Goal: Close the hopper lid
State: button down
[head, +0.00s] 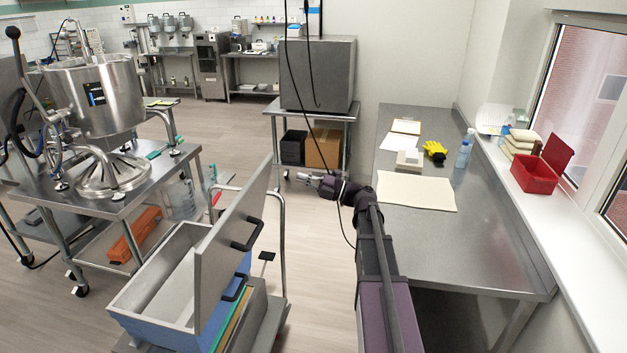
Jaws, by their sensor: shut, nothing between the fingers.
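A pale, open rectangular hopper box (150,296) with a blue lower body sits on a cart at the lower middle. Its flat grey lid (232,250) stands raised, tilted steeply along the box's right side, with dark handles on its right face. The inside of the box is in view and looks empty. My gripper (303,177) is shut and empty, beyond and to the right of the lid's upper edge, apart from it, pointing left. My arm reaches up to it from the lower right.
A steel pot (105,95) stands over a steel cart at left, with a round spoked steel part (110,178) below. A tubular cart handle (281,220) rises right of the lid. A steel table (480,250) is on the right. Cables hang near my gripper. Floor between is clear.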

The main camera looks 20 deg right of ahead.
aim_at(266, 166)
jog(key=p+x, duration=0.2)
jog(key=x, duration=0.7)
jog(key=shift+r, duration=0.1)
